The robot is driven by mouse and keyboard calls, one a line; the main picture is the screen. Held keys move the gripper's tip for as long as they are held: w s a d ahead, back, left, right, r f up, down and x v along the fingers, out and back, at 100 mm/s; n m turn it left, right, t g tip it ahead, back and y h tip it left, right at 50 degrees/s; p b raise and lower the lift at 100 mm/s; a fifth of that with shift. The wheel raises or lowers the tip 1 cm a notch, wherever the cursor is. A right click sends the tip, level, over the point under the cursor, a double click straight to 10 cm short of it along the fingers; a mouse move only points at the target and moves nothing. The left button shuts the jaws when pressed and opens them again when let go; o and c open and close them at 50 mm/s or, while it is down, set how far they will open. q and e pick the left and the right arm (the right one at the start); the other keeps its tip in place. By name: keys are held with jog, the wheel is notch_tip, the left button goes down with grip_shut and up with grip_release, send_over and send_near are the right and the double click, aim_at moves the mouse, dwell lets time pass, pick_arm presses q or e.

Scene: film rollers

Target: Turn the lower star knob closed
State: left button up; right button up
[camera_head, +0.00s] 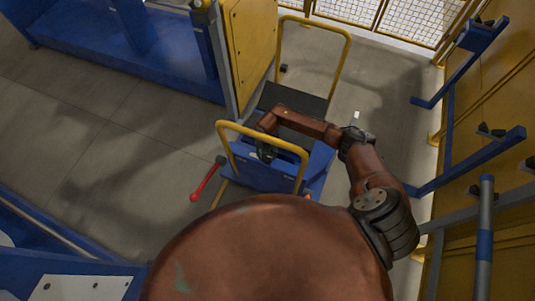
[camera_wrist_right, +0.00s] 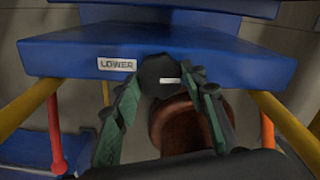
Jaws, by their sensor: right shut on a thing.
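The lower star knob (camera_wrist_right: 156,76) is dark, with a white mark on it pointing to the right. It sits on the front of a blue panel (camera_wrist_right: 220,52), just right of a label reading LOWER (camera_wrist_right: 117,64). My right gripper (camera_wrist_right: 163,84) has its two green and black fingers on either side of the knob and is shut on it. In the head view my right gripper (camera_head: 266,152) reaches down at the blue cart (camera_head: 240,172), behind its yellow handle; the knob is hidden there. My left gripper is not in view.
A yellow handle (camera_head: 262,131) arches over the near side of the cart. A red lever (camera_head: 205,180) sticks out at its left. Blue and yellow machine frames stand at left and right. The grey floor (camera_head: 120,130) left of the cart is clear.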

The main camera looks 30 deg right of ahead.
aim_at(267, 156)
jog(key=shift+w+m, duration=0.1)
jog(key=shift+m, duration=0.4)
jog(key=shift+r, duration=0.1)
jog(key=o, duration=1.1)
jog(key=shift+o, duration=0.3)
notch_tip(267, 156, up, 7)
jog(key=shift+r, duration=0.2)
